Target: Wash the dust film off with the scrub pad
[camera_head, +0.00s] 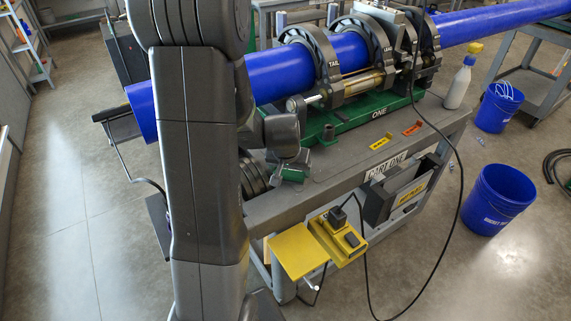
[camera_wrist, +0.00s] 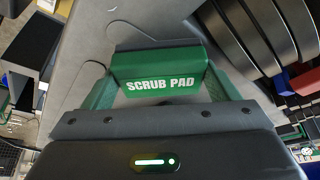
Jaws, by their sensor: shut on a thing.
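My gripper (camera_wrist: 162,88) is shut on the green scrub pad (camera_wrist: 160,72), whose white "SCRUB PAD" label faces the wrist camera. In the head view my gripper (camera_head: 291,172) is low over the left end of the cart's grey top (camera_head: 335,170), in front of the green machine base. The pad is small there and partly hidden, so I cannot tell whether it touches the top. The blue pipe (camera_head: 270,75) runs through the clamp rings (camera_head: 325,62) marked TAIL and LEAD. I cannot make out a dust film on any surface.
A white bottle with a yellow cap (camera_head: 459,85) stands at the cart's right end. Yellow and red tags (camera_head: 412,128) lie on the top. A yellow box (camera_head: 338,240) hangs at the front with a black cable. Blue buckets (camera_head: 495,198) stand on the floor at right.

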